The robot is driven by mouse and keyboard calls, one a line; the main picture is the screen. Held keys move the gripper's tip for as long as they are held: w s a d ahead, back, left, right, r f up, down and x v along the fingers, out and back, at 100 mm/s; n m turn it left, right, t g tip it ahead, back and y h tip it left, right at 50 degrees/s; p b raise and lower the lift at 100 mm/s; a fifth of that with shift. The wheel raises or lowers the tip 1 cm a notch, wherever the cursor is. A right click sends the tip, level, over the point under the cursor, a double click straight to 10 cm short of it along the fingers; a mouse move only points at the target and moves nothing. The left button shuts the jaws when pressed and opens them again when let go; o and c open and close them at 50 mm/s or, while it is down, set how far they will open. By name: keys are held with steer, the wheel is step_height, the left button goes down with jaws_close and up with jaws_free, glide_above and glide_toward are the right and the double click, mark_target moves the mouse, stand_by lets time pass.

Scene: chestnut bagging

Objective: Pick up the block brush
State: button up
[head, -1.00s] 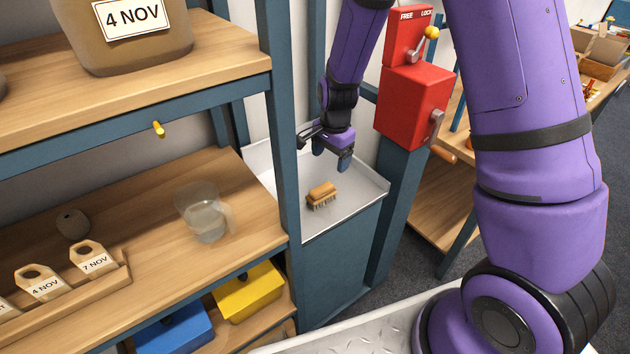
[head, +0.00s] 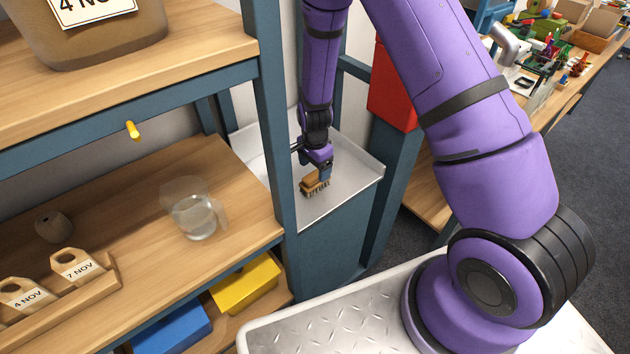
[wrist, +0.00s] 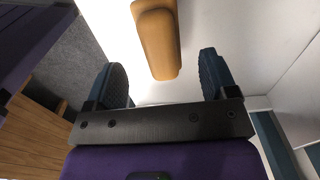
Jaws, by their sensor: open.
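The block brush (head: 313,188) has a tan wooden back and bristles facing down. It lies on the pale metal tray (head: 345,190) between the shelf post and the blue post. My gripper (head: 323,172) is low over the tray, right at the brush in the head view. In the wrist view the brush's wooden back (wrist: 157,40) lies ahead of and between the two spread fingers of my gripper (wrist: 165,78). Both fingers show apart from the wood. The bristles are hidden in the wrist view.
The tray has raised edges. A shelf post (head: 272,120) stands close on its left and a red box (head: 392,92) on a blue post on its right. A clear jug (head: 192,210) stands on the wooden shelf. Yellow (head: 245,285) and blue (head: 172,328) bins sit below.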

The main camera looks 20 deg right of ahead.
mark_target(315, 174)
step_height(315, 174, down, 5)
steer(key=shift+w+r, duration=0.1)
stand_by(0.3)
steer(key=shift+d, duration=0.1)
steer(key=c, duration=1.1)
